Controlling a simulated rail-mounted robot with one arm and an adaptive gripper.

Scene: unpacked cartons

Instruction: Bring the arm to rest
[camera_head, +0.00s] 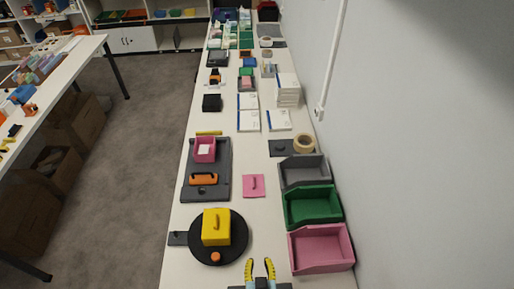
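My gripper and arm do not show in the head camera view, so I cannot see what the gripper holds or whether it is open. The view looks along a long white table (180,262) with many items on it. A round black plate (235,257) near the front carries a yellow box (216,227) with a handle on top and a small orange knob (215,257).
Grey (304,171), green (312,205) and pink (320,248) bins line the right edge beside the wall. A dark tray (221,184) holds a pink box (204,149). A yellow-and-black two-handled tool (270,268) stands at the front. Grey floor (140,150) is open left.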

